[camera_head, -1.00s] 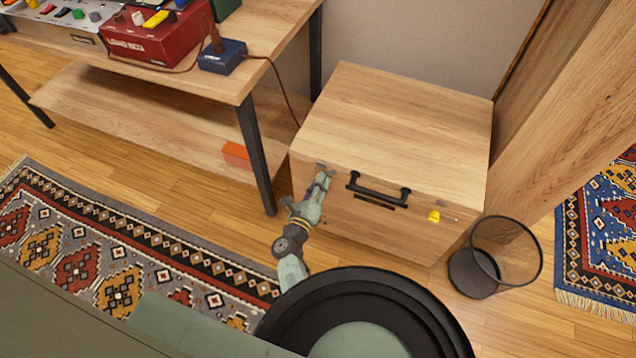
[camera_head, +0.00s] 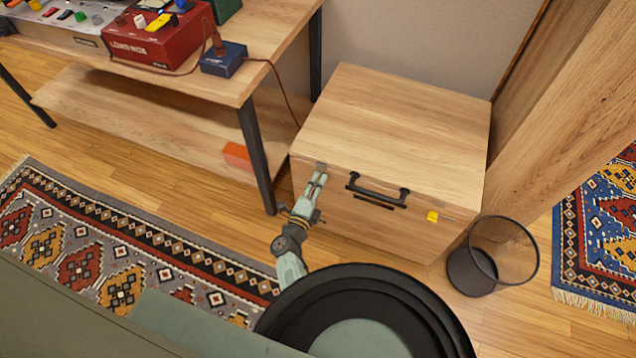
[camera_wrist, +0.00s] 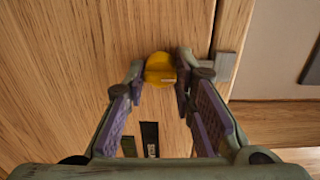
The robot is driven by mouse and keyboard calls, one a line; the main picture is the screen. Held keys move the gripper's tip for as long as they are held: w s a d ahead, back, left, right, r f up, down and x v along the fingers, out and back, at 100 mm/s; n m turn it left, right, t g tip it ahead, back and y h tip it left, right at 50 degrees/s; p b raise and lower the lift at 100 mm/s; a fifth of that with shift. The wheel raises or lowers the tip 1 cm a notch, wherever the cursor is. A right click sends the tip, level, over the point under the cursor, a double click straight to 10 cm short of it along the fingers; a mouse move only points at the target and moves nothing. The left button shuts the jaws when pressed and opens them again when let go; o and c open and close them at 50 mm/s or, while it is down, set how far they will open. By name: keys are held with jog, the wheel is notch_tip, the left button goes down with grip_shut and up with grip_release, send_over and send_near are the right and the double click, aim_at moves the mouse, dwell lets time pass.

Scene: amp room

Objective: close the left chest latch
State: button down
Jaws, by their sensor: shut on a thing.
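The wooden chest (camera_head: 392,122) stands with its lid down. My gripper (camera_head: 321,174) is at the left of its front face, close below the lid edge. In the wrist view, the yellow left latch (camera_wrist: 160,70) lies between the fingertips of my gripper (camera_wrist: 163,76), which is shut on it. A grey metal plate (camera_wrist: 224,66) is beside it, across the lid seam. In the head view my fingers hide the left latch. The yellow right latch (camera_head: 432,216) shows on the right of the front.
A black handle (camera_head: 378,189) is on the chest front, right of my gripper. A wire bin (camera_head: 503,257) stands to the chest's right. A table leg (camera_head: 256,155) is close on the left, and an orange block (camera_head: 237,155) lies on the lower shelf (camera_head: 140,115).

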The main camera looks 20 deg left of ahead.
jog(key=shift+w+r, duration=0.1)
dwell(0.3)
jog(key=c, duration=1.3)
grip_release()
jog(key=s, duration=0.7)
jog(key=shift+s+a, duration=0.15)
jog(key=shift+s, duration=0.2)
